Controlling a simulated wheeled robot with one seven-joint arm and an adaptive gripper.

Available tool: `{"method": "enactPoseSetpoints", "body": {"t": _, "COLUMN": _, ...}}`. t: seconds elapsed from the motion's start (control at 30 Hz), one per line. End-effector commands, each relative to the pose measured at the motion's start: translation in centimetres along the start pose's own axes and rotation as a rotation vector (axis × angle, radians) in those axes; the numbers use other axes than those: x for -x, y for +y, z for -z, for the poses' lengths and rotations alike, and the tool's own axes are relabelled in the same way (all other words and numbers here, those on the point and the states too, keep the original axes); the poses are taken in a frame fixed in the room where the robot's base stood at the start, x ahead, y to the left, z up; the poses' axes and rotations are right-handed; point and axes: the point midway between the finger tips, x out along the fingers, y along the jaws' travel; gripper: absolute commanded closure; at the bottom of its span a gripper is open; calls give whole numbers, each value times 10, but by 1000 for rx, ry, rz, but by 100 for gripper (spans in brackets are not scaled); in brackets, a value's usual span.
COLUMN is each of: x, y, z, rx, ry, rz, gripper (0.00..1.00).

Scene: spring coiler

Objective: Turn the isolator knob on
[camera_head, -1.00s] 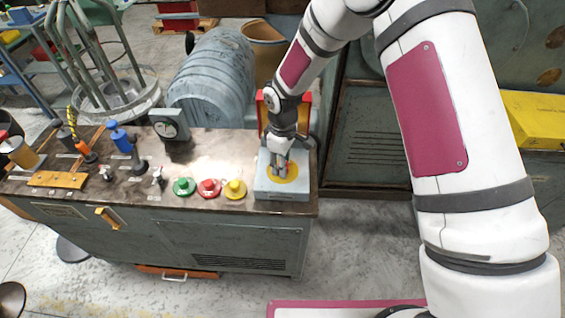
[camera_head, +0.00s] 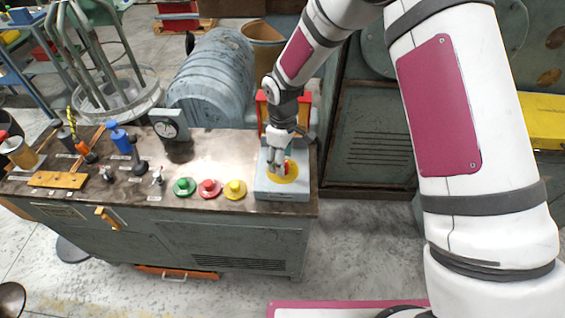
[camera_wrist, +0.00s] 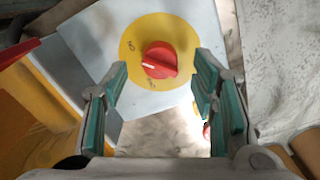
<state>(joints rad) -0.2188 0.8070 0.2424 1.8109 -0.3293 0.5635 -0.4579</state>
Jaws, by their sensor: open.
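The isolator knob (camera_wrist: 160,60) is red and sits on a round yellow plate (camera_wrist: 133,38) on a pale grey-blue box. In the wrist view it is ahead of and between my open fingers, apart from both green pads. Marks are printed on the yellow plate, too small to read surely. In the head view the knob (camera_head: 288,167) shows as a small red spot beside my gripper (camera_head: 277,164) on the box (camera_head: 283,194) at the right end of the bench. My gripper also shows in the wrist view (camera_wrist: 162,95); it is open and empty.
Green (camera_head: 184,187), red (camera_head: 208,188) and yellow (camera_head: 235,189) buttons stand on the bench (camera_head: 210,150) left of the box. A dial gauge (camera_head: 169,125) stands behind them. A red and yellow part (camera_wrist: 25,90) lies close left of my gripper.

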Motion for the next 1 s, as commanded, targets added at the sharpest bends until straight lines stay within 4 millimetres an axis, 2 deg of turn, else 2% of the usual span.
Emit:
{"method": "enactPoseSetpoints", "body": {"t": 0.2, "x": 47, "y": 1, "z": 0, "rx": 0, "ry": 2, "rz": -3, "gripper": 47}}
{"method": "enactPoseSetpoints", "body": {"t": 0.4, "x": 80, "y": 1, "z": 0, "rx": -1, "ry": 1, "rz": -2, "gripper": 47}}
{"method": "enactPoseSetpoints", "body": {"t": 0.6, "x": 94, "y": 0, "z": 0, "rx": 1, "ry": 0, "rz": 0, "gripper": 47}}
{"method": "enactPoseSetpoints", "body": {"t": 1.0, "x": 95, "y": 0, "z": 0, "rx": 1, "ry": -1, "rz": 0, "gripper": 47}}
